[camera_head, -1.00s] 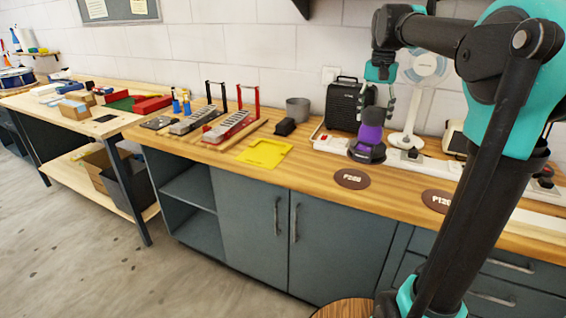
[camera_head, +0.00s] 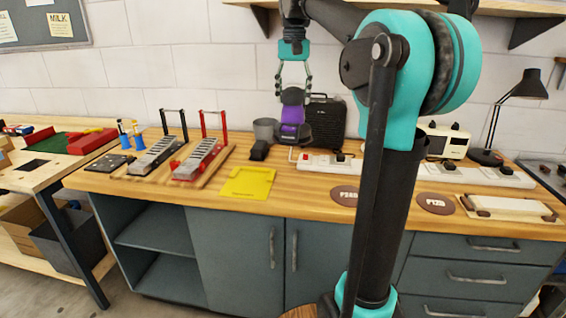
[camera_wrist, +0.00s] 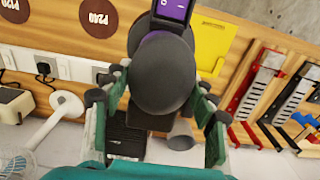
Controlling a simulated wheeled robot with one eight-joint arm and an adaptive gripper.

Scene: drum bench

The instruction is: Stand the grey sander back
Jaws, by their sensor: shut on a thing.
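The sander (camera_head: 291,117) is dark grey with a purple band. My gripper (camera_head: 293,87) is shut on its rounded top and holds it upright, apparently above the bench. In the head view it overlaps the left edge of the black speaker-like box. In the wrist view the sander (camera_wrist: 164,72) fills the middle between my fingers (camera_wrist: 158,98), and its underside is hidden. Two brown round pads lie on the bench, one marked P240 (camera_head: 345,197) and one marked P120 (camera_head: 436,204).
A yellow plate (camera_head: 248,183) lies flat left of the P240 pad. Racks with black (camera_head: 160,153) and red (camera_head: 202,160) handles stand further left. A grey cup (camera_head: 265,131), the black box (camera_head: 326,122) and a white power strip (camera_head: 315,161) are along the back.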

